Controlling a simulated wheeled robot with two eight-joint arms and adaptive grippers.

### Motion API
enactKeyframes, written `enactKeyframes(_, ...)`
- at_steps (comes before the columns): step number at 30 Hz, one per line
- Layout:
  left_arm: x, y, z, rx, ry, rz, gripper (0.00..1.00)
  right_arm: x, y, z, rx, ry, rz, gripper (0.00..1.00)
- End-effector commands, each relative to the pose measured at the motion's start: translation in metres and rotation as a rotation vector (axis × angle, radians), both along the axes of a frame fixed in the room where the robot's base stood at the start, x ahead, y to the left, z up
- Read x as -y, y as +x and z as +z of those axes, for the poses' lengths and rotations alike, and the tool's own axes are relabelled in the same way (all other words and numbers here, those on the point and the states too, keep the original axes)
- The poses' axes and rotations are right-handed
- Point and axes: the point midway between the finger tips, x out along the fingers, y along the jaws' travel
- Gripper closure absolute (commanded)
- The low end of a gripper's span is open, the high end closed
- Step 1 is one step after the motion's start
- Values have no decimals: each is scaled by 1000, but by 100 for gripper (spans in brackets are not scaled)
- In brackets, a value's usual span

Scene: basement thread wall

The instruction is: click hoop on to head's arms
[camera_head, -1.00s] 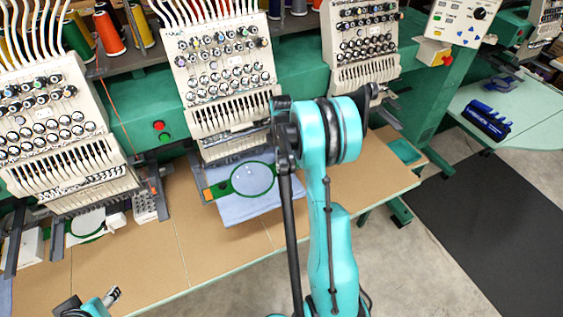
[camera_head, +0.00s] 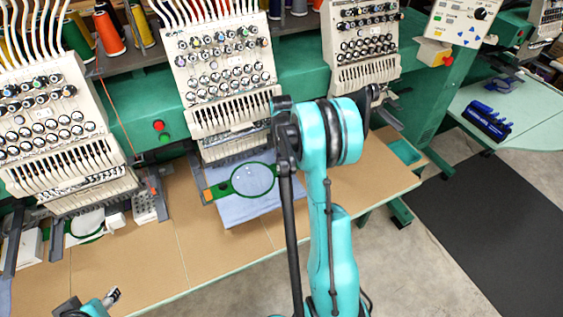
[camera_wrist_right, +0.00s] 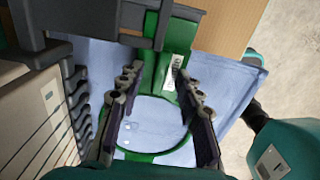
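The green hoop (camera_head: 252,180) holds light blue cloth (camera_head: 243,208) under the middle embroidery head (camera_head: 225,80). In the right wrist view, the hoop's green ring (camera_wrist_right: 152,157) and its labelled green bracket (camera_wrist_right: 173,66) lie between my fingers. My right gripper (camera_wrist_right: 158,76) is open, its fingers apart on either side of the bracket. A dark grey machine arm (camera_wrist_right: 36,55) is close to the hoop at upper left; whether they are joined I cannot tell. In the head view my right arm hides that gripper. My left gripper (camera_head: 112,296) is at the bottom left, its opening unclear.
Other embroidery heads stand left (camera_head: 55,130) and right (camera_head: 362,45). A smaller green hoop (camera_head: 88,225) sits under the left head. The brown tabletop (camera_head: 130,255) is clear in front. A blue rack (camera_head: 488,120) is on the far right table.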

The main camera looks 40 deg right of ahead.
Motion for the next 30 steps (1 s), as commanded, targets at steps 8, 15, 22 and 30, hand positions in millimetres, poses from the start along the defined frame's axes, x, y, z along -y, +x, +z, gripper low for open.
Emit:
enactKeyframes(8,0,0,0,0,0,0,53,0,0,39,0,0,0,65)
enactKeyframes(15,0,0,0,0,0,0,53,0,0,91,0,0,0,65)
enactKeyframes(22,0,0,0,0,0,0,53,0,0,116,0,0,0,65)
enactKeyframes(30,0,0,-1,0,0,0,53,-1,0,120,2,-1,-3,65)
